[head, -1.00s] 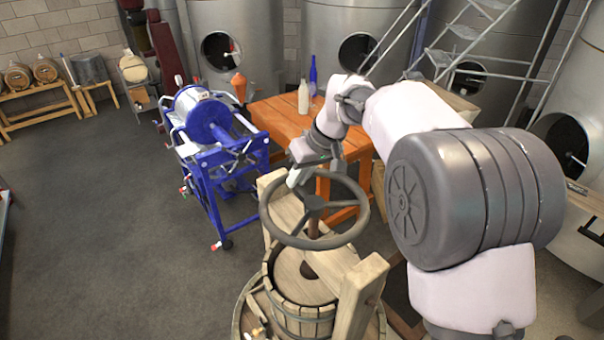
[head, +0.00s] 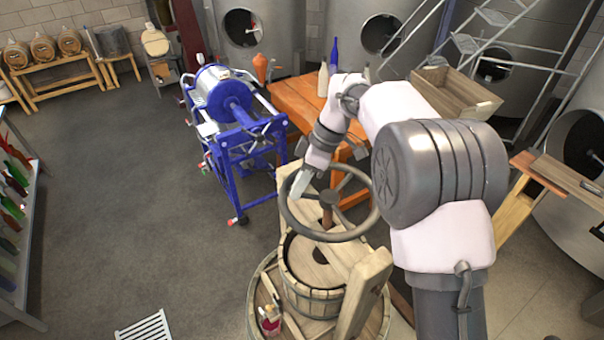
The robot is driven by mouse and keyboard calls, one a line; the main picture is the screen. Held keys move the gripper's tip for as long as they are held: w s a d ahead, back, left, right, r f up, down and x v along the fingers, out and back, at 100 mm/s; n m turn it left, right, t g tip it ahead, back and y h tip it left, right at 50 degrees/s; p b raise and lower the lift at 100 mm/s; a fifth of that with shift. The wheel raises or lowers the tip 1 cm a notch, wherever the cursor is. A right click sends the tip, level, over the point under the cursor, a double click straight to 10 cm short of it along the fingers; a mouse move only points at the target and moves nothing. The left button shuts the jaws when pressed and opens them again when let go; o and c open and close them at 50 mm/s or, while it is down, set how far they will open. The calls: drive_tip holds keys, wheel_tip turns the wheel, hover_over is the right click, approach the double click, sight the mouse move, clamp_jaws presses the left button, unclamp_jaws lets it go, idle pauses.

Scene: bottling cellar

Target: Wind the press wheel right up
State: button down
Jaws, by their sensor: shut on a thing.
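The press wheel (head: 322,236), a dark round handwheel with spokes, sits above the wooden press (head: 361,285) in the head view. A brown screw post (head: 327,212) shows at its middle. Below it, the staved press basket (head: 312,300) has a round wooden plate (head: 306,262) inside. My gripper (head: 300,187) is at the far left part of the wheel's rim and is shut on it. The fingertips are small here, and part of the rim is hidden behind them. My arm reaches in from the right.
A blue machine (head: 240,165) stands behind left of the press. An orange table (head: 297,103) with bottles is behind it. A bottle rack (head: 22,290) is at far left. A wooden bench (head: 520,200) is right of my arm. Open floor lies left of the press.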

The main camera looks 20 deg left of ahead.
drive_tip(key=shift+s+d+f+n+g+h, duration=0.1)
drive_tip(key=shift+s+d+n+g+h, duration=0.3)
drive_tip(key=shift+s+n, duration=0.7)
drive_tip(key=shift+s+d+n+g+h, duration=0.3)
drive_tip(key=shift+s+n+h, duration=0.2)
drive_tip(key=shift+n, duration=1.05)
drive_tip(key=shift+s+d+f+n+g+h, duration=0.1)
drive_tip(key=shift+s+d+n+g+h, duration=0.2)
drive_tip(key=shift+s+d+n+h, duration=0.7)
drive_tip(key=shift+w+a+n+y, duration=0.25)
drive_tip(key=shift+a+n+y, duration=0.2)
drive_tip(key=shift+a+y, duration=0.1)
drive_tip(key=c, duration=1.7)
unclamp_jaws()
drive_tip(key=shift+r, duration=0.1)
drive_tip(key=v, duration=0.7)
drive_tip(key=shift+w+r, duration=0.15)
drive_tip(key=shift+r, duration=0.05)
